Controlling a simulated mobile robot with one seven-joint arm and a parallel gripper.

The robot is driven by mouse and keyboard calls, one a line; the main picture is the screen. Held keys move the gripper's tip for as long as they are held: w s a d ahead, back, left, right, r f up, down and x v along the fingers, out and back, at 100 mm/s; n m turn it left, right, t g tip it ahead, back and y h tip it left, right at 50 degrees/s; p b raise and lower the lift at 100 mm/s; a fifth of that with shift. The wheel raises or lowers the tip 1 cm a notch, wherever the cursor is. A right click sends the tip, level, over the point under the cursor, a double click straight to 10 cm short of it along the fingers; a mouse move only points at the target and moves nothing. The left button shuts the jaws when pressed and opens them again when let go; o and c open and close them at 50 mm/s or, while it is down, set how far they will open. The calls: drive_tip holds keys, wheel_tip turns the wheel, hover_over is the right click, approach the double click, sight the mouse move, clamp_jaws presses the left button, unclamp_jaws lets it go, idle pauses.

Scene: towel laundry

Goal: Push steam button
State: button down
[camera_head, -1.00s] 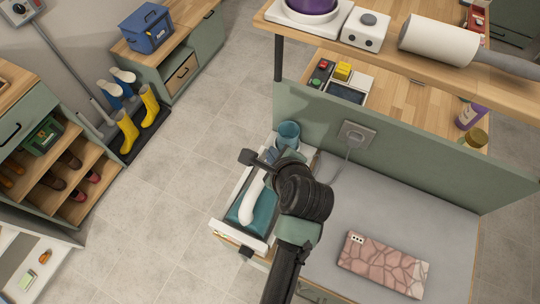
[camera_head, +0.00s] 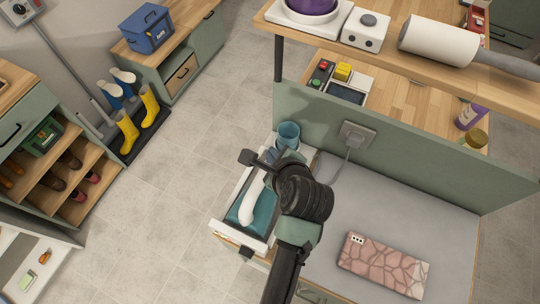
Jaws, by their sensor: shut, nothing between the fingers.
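A teal and white iron-like thing (camera_head: 251,206) with a curved white handle lies in a white-rimmed open tray or drawer (camera_head: 224,212) at the left end of the grey-topped unit. My gripper (camera_head: 268,170) is over the far part of this thing, beside its handle. My black wrist covers much of that area. The gripper looks shut, with its fingertips mostly hidden. I cannot tell whether it touches the thing. No steam button can be made out.
A blue-teal cup (camera_head: 288,133) stands just behind my gripper. A wall socket (camera_head: 356,135) with a cable is on the green panel (camera_head: 420,165). A patterned pink phone-like slab (camera_head: 384,266) lies on the grey top (camera_head: 440,225). Open floor (camera_head: 180,190) lies to the left.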

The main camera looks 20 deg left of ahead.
drive_tip(key=shift+f, duration=0.1)
idle(0.6)
drive_tip(key=shift+f, duration=0.45)
idle(0.4)
drive_tip(key=shift+r+p, duration=0.55)
drive_tip(key=shift+p, duration=0.35)
wheel_tip(320, 180, up, 6)
drive_tip(key=p, duration=0.7)
